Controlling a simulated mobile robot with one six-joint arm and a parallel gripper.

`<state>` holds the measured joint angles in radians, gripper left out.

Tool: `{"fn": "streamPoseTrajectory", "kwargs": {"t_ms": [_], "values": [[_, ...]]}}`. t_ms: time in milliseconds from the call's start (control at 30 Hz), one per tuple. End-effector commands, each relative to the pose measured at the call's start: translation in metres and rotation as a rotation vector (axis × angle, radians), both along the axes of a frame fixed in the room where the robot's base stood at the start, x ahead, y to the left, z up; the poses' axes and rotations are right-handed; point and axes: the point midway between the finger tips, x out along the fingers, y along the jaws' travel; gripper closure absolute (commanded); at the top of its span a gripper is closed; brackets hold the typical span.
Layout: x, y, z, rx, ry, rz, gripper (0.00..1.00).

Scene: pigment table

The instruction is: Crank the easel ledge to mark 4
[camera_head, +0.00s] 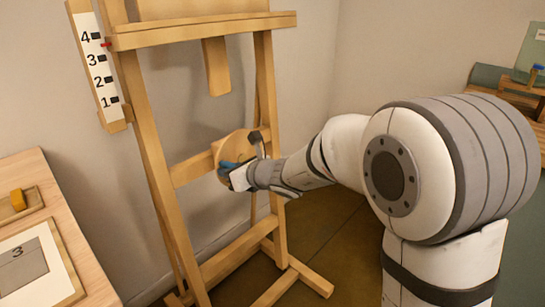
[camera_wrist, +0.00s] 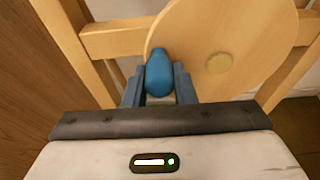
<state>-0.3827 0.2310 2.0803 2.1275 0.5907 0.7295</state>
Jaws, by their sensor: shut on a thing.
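The wooden easel (camera_head: 160,180) stands before the wall. Its ledge (camera_head: 200,30) is high up, and a red pointer (camera_head: 107,45) at the ledge's left end is slightly below the 4 mark on the white scale (camera_head: 97,68). The round wooden crank disc (camera_head: 228,150) sits on the lower crossbar and shows large in the wrist view (camera_wrist: 240,40). My gripper (camera_head: 233,176) is at the disc, shut on the blue crank knob (camera_wrist: 160,73), which lies between its fingers left of the disc's hub (camera_wrist: 219,63).
A wooden table (camera_head: 85,240) at the lower left bears a framed card marked 3 (camera_head: 22,262) and a small tray with a yellow block (camera_head: 18,199). Another cluttered surface is at the far right. The easel's feet spread on the floor below my arm.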

Motion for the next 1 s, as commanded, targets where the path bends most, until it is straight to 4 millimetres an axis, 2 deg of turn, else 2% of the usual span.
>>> {"fn": "streamPoseTrajectory", "kwargs": {"t_ms": [33,100,533,800,867,1000], "values": [[-0.001,-0.002,-0.014,-0.007,0.009,-0.005,0.94],[-0.002,-0.002,-0.019,-0.007,0.009,-0.005,0.94],[-0.001,-0.002,-0.017,-0.003,0.004,-0.007,0.94],[0.002,-0.008,-0.041,-0.006,0.006,-0.011,0.94],[0.003,-0.01,-0.046,-0.005,0.005,-0.012,1.0],[0.004,-0.011,-0.051,-0.003,0.004,-0.009,1.0]]}}
